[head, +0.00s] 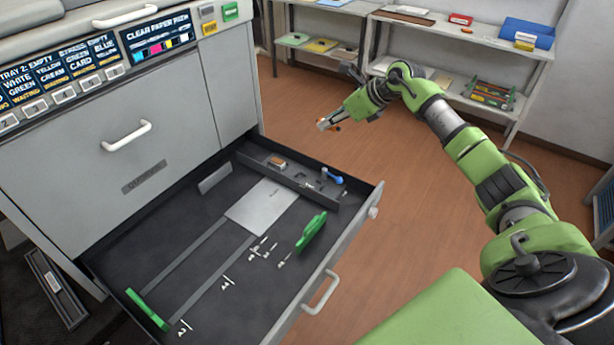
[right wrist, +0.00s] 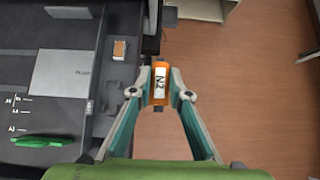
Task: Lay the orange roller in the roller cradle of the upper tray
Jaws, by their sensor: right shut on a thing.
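The orange roller (right wrist: 160,98), with a white label, is held upright in the right wrist view between the fingers of my right gripper (right wrist: 160,88). In the head view my right gripper (head: 332,122) holds it above the floor, beyond the far right corner of the open tray (head: 345,212). The roller is small and partly hidden there. A side channel runs along the tray's far edge; small dark posts (head: 308,182) in it may be the roller cradle, but I cannot tell surely. My left gripper is not in view.
The channel also holds a brown pad (head: 277,162) and a blue part (head: 332,176). Green paper guides (head: 312,231) and a grey plate (head: 262,205) are in the tray. The printer (head: 130,120) stands at left, shelves (head: 455,95) at back. Floor between is clear.

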